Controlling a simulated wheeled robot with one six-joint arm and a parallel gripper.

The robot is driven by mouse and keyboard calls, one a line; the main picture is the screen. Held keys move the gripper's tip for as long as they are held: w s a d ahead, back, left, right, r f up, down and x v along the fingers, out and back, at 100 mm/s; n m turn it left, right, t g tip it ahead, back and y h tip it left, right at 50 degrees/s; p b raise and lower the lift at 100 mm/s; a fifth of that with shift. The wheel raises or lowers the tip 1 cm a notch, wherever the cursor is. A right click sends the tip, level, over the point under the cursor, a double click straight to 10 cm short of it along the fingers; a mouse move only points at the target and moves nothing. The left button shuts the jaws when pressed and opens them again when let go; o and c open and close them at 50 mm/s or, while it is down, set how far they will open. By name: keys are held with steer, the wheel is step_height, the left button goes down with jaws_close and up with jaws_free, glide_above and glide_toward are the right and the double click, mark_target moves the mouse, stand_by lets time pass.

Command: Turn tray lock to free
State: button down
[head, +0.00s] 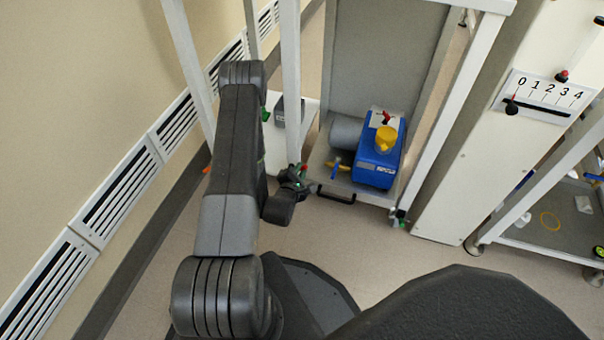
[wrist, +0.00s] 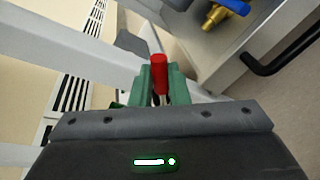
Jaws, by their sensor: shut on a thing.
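My gripper (wrist: 159,88) has green fingers on both sides of a red handle (wrist: 159,70) and is shut on it. The handle stands up between the fingertips on a thin metal stem. I take it for the tray lock; no lock marking is readable. In the head view my gripper (head: 303,171) is at the left front corner of the tray (head: 323,178), by the white frame post. The handle is tiny there and mostly hidden by the gripper, so its setting cannot be read.
The tray carries a blue pump (head: 378,158) with a yellow cap and a grey cylinder. A black tray handle (head: 336,195) sticks out in front. A white post (head: 291,90) stands close to my gripper. A numbered slider panel (head: 543,97) is at right. The floor in front is clear.

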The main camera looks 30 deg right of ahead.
steer(key=shift+w+a+r+n, duration=0.1)
steer(key=shift+r+n, duration=0.05)
steer(key=shift+n, duration=0.25)
stand_by(0.3)
steer(key=c, duration=1.4)
jaws_free()
steer(key=shift+a, duration=0.1)
